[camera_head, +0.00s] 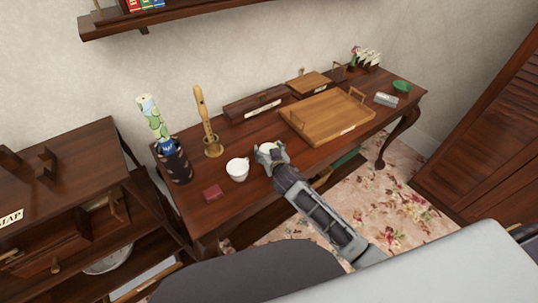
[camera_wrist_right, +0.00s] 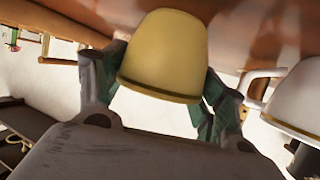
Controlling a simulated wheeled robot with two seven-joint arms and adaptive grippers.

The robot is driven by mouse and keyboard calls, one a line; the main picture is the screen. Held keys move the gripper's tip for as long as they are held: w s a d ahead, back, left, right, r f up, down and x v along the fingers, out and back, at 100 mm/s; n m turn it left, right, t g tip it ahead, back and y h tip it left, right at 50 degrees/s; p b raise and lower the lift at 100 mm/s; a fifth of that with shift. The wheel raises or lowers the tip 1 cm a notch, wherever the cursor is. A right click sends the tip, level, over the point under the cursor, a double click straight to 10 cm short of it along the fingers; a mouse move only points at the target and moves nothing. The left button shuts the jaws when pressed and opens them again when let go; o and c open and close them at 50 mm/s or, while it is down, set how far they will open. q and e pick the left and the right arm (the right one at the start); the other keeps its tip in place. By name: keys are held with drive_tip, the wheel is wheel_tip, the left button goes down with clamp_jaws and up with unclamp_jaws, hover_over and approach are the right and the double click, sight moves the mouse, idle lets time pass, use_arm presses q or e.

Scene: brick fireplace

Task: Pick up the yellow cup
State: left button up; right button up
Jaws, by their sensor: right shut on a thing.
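The yellow cup (camera_wrist_right: 165,50) is between the fingers of my right gripper (camera_wrist_right: 160,95) in the right wrist view, with a finger on each side of it. In the head view my right gripper (camera_head: 271,155) is at the front part of the desk, shut on the cup. There the cup (camera_head: 267,147) is mostly hidden by the gripper. I cannot tell whether its base touches the desk. My left gripper is not in view.
A white cup (camera_head: 237,170) stands close by on the left; it also shows in the right wrist view (camera_wrist_right: 298,100).

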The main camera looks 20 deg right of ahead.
drive_tip(key=shift+c, duration=0.7)
drive_tip(key=shift+r, duration=0.9)
wheel_tip(320, 180, up, 8)
drive_tip(key=shift+f+p, duration=0.25)
drive_tip(key=shift+p, duration=0.1)
drive_tip(key=shift+r, duration=0.35)
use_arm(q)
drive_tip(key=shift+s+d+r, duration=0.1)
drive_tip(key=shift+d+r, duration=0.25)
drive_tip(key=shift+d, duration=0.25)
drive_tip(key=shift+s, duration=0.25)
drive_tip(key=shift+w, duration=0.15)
use_arm(e)
drive_tip(key=shift+r, duration=0.1)
